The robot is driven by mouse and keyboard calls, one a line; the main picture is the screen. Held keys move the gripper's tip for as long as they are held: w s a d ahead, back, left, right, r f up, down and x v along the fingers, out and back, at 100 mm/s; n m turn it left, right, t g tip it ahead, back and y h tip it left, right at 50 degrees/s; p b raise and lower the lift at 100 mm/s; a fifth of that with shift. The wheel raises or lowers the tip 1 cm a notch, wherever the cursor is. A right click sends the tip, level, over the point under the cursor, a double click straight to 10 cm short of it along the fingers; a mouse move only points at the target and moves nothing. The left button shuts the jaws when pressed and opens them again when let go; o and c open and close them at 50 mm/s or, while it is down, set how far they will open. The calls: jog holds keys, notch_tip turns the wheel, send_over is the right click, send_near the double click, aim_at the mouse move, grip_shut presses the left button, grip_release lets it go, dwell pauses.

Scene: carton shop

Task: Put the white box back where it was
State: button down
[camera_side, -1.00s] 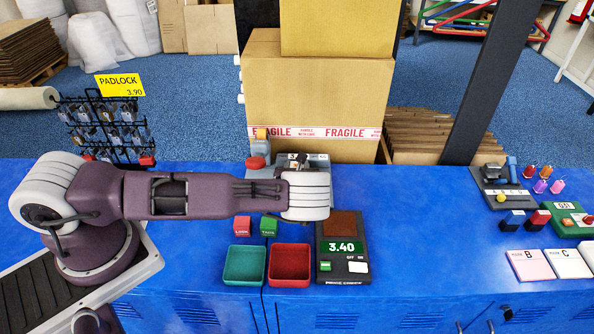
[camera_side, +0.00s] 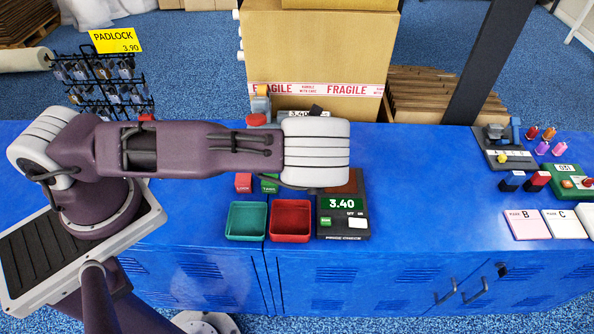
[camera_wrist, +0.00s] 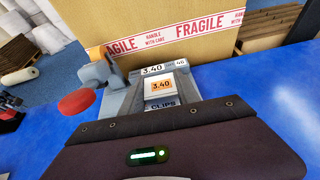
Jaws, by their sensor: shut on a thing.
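The white box (camera_wrist: 162,92) shows in the wrist view, marked CLIPS, with an orange 3.40 label on its upper face. It lies just beyond the dark edge of my gripper (camera_wrist: 172,140), between grey parts of the labelling machine (camera_wrist: 115,98). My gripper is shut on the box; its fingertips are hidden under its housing. Whether the box still touches the machine cannot be told. In the side view my wrist end (camera_side: 316,152) hides the box and fingers. The machine's red button (camera_wrist: 76,102) is at left.
A large FRAGILE carton (camera_side: 315,55) stands behind the machine. In front are a green tray (camera_side: 246,236), a red tray (camera_side: 291,236) and a price-check scale (camera_side: 343,225) reading 3.40. A padlock rack (camera_side: 105,85) stands left.

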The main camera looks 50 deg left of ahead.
jog(key=s+d+f, duration=0.1)
jog(key=s+d, duration=0.5)
jog(key=s, duration=0.3)
notch_tip(320, 180, down, 9)
jog(key=shift+a+f, duration=0.15)
jog(key=shift+f, duration=0.15)
jog(key=c, duration=1.2)
grip_release()
jog(key=shift+o, duration=0.2)
